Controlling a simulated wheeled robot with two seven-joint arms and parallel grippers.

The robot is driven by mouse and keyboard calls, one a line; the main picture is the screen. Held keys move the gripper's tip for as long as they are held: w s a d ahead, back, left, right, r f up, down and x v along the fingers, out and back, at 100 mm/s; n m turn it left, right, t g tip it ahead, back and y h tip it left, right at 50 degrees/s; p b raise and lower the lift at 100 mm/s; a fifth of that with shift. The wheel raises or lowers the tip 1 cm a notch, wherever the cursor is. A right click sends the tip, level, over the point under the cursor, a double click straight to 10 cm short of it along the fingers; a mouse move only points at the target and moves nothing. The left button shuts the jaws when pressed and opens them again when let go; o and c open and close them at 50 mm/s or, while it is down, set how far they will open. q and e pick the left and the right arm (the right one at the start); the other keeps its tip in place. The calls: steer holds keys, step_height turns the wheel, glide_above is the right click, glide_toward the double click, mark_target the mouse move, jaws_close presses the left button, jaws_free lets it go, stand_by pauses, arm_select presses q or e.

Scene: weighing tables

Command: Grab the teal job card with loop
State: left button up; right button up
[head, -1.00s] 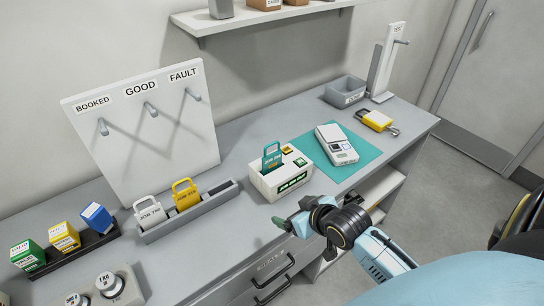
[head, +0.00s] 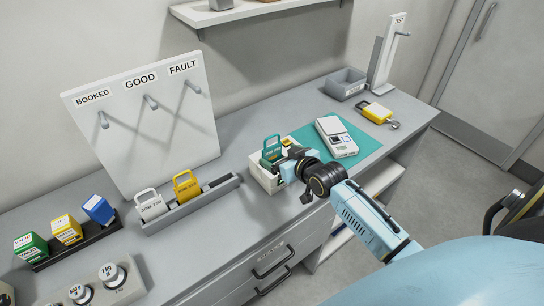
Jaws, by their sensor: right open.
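The teal job card with its loop (head: 272,145) stands upright in the white box (head: 262,180) with green marks, near the middle of the bench. My right gripper (head: 284,164) is at this box, just right of the card and partly in front of it. It is open. The gripper hides the lower part of the card and much of the box, and I cannot tell whether a finger touches the card. My left gripper is not in view.
A grey tray (head: 158,222) left of the box holds a white card (head: 150,206) and a yellow card (head: 186,187). A scale (head: 336,138) sits on a teal mat (head: 366,141) to the right. A peg board (head: 140,140) stands behind. Weights (head: 109,276) are at front left.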

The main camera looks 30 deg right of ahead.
mark_target(273, 152)
steer(key=shift+x, duration=2.55)
steer(key=shift+a, duration=0.1)
steer(key=c, duration=1.1)
